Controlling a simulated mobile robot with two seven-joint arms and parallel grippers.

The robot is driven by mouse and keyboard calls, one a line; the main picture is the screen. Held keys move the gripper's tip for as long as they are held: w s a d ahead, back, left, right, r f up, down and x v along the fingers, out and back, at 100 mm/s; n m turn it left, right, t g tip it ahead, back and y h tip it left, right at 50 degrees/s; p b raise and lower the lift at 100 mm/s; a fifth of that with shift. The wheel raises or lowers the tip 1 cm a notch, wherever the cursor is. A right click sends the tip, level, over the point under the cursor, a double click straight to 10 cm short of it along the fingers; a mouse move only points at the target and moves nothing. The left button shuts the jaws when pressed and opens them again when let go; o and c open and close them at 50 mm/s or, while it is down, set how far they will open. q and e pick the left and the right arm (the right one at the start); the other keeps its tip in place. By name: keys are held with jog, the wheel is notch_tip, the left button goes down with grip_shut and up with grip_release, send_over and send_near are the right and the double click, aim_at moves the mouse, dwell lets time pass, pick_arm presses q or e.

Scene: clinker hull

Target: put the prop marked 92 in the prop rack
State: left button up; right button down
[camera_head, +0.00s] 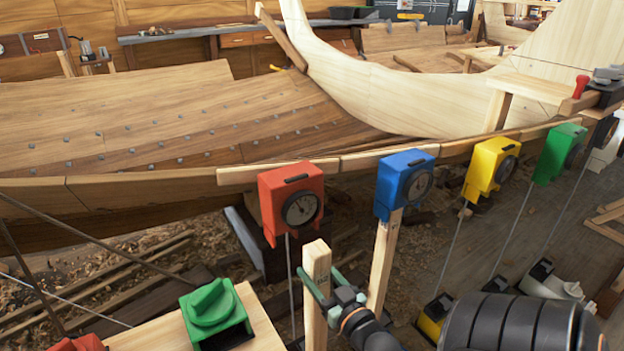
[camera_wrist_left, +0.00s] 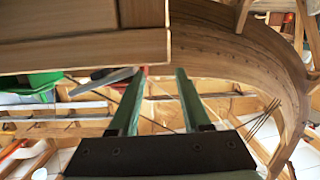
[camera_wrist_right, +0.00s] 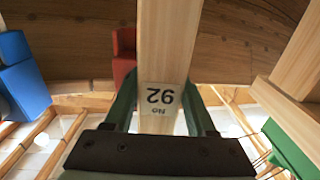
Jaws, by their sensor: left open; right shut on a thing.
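The prop marked 92 (camera_head: 317,262) is a pale square wooden post, roughly upright in front of the hull in the head view. My right gripper (camera_head: 322,288) is shut on it below its top end. I cannot pick out the prop rack with certainty in any view.
Red (camera_head: 291,200), blue (camera_head: 404,182), yellow (camera_head: 490,167) and green (camera_head: 558,152) dial boxes line the hull edge (camera_head: 130,190). Another wooden post (camera_head: 382,265) stands under the blue one. A wooden bench top (camera_head: 160,333) with a green box (camera_head: 213,310) is at lower left.

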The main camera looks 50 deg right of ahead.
jog(key=shift+p+v, duration=0.75)
jog(key=shift+v, duration=1.8)
